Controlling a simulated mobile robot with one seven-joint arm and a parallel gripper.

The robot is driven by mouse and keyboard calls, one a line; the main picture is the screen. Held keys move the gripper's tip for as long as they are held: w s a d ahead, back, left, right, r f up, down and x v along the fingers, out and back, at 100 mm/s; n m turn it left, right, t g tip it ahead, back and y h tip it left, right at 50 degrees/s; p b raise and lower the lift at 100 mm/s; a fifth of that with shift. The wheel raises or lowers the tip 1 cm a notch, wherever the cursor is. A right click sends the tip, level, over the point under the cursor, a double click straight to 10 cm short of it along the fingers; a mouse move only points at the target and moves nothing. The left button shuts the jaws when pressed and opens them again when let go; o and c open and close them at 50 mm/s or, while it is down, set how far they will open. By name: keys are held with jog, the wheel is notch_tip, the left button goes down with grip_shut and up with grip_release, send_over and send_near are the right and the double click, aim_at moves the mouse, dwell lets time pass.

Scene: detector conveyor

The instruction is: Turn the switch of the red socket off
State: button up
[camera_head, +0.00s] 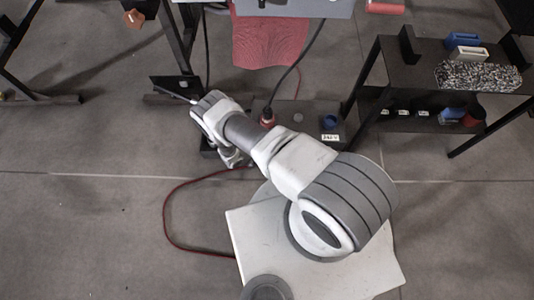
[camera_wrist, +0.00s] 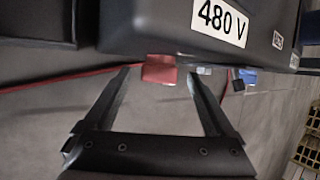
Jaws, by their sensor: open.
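In the wrist view a red block (camera_wrist: 160,69), likely part of the red socket, sticks out from the edge of a black box (camera_wrist: 130,30) with a white "480 V" label (camera_wrist: 222,16). My gripper (camera_wrist: 158,74) is open, and the block appears between its fingertips; I cannot tell whether they touch. I cannot make out a switch or its position. In the head view a red connector (camera_head: 267,116) shows beside my arm. My gripper's fingers are not clear there.
A blue socket (camera_head: 330,121) with a white label stands right of the red connector. A blue piece (camera_wrist: 248,76) shows at right in the wrist view. A red cable (camera_head: 166,213) loops across the floor. A dark shelf (camera_head: 425,75) stands at right.

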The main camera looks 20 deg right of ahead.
jog(key=shift+w+d+f, duration=0.15)
jog(key=shift+d+f, duration=0.1)
jog(key=shift+f, duration=0.2)
jog(key=c, duration=1.4)
jog(key=shift+w+a+h, duration=0.1)
jog(key=shift+h, duration=0.5)
jog(key=o, duration=1.4)
